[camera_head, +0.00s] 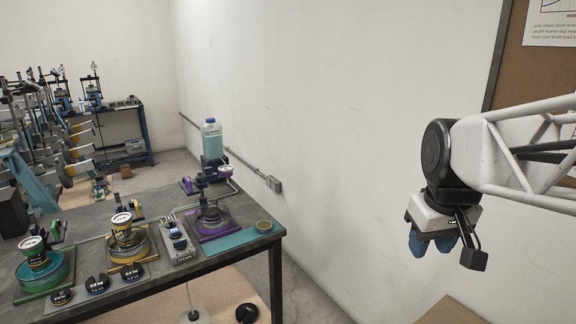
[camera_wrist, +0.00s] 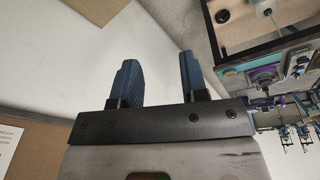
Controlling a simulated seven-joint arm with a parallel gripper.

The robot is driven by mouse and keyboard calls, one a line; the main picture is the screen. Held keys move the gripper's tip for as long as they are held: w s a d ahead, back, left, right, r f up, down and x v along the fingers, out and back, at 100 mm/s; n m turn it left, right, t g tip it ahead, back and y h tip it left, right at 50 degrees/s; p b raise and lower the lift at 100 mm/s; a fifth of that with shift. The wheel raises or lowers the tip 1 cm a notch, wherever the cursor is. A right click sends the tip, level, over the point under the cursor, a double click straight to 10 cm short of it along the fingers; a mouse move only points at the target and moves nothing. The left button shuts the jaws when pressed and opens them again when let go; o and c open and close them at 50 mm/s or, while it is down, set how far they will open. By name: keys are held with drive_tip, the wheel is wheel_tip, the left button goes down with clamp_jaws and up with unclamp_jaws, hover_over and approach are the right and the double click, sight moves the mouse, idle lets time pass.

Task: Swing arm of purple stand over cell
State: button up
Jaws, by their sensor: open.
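The purple stand (camera_head: 212,222) is at the right end of the dark bench in the head view, with a round cell at its base. Its arm (camera_head: 208,180) has purple parts and sits above the base; I cannot tell exactly how it lines up with the cell. In the wrist view the purple stand (camera_wrist: 263,76) shows small at the right. My gripper (camera_head: 433,243) is at the right of the head view, well away from the bench and the stand. Its blue fingers (camera_wrist: 158,80) are apart with nothing between them.
A green stand (camera_head: 42,277) and a yellow stand (camera_head: 128,245) share the bench (camera_head: 250,248). A grey control box (camera_head: 180,247), black weights (camera_head: 97,284) and a small dish (camera_head: 264,226) lie there too. A bottle (camera_head: 212,138) stands behind. Open air separates my gripper from the bench.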

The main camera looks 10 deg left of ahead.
drive_tip(key=w+a+r+n, duration=0.35)
drive_tip(key=w+a, duration=0.25)
drive_tip(key=w, duration=0.4)
drive_tip(key=w+a+r+n, duration=0.35)
drive_tip(key=w+a, duration=0.25)
drive_tip(key=w, duration=0.4)
drive_tip(key=w+a+r+n+g, duration=0.1)
drive_tip(key=w+a+n, duration=0.3)
drive_tip(key=w+a, duration=1.05)
drive_tip(key=n+g, duration=0.1)
drive_tip(key=n, duration=1)
hover_over(209, 168)
drive_tip(key=f, duration=1.2)
drive_tip(key=shift+w+d+f, duration=0.25)
drive_tip(key=shift+f, duration=0.05)
drive_tip(key=shift+a+f, duration=0.15)
drive_tip(key=shift+a, duration=0.15)
drive_tip(key=shift+f, duration=0.15)
drive_tip(key=shift+f, duration=3.8)
